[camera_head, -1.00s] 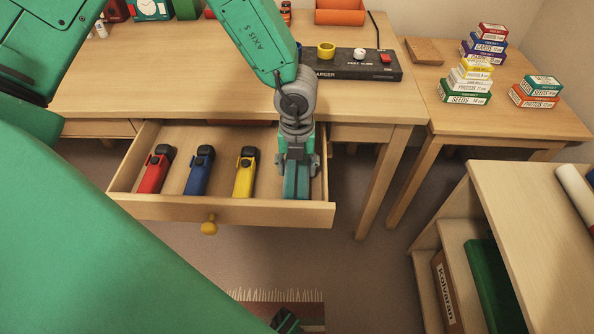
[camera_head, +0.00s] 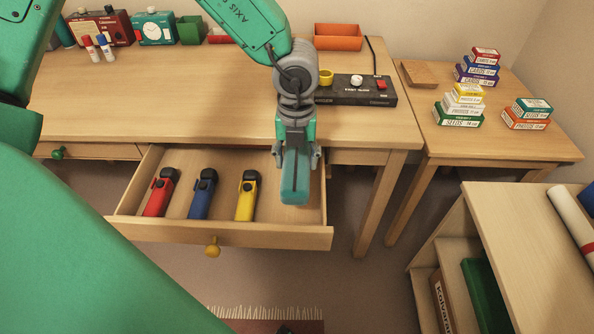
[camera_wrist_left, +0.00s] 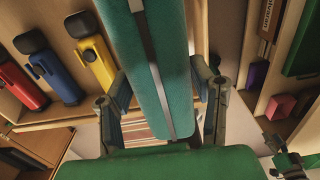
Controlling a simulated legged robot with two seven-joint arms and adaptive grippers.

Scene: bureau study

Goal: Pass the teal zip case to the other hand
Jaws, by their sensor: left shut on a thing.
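The teal zip case (camera_head: 295,180) is held in my left gripper (camera_head: 296,158), over the right end of the open drawer (camera_head: 270,232). It hangs with its long side pointing down. In the left wrist view the teal case (camera_wrist_left: 155,75), with a grey zip strip along it, lies between the two fingers of my left gripper (camera_wrist_left: 163,105). My right gripper cannot be made out in the head view; a large green arm part of mine fills the lower left.
Red (camera_head: 160,193), blue (camera_head: 203,195) and yellow (camera_head: 247,196) devices lie in the drawer. A black charger (camera_head: 350,92) stands on the desk. Small boxes (camera_head: 467,98) are stacked on the side table. A shelf unit (camera_head: 520,215) stands at right. Floor before the drawer is open.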

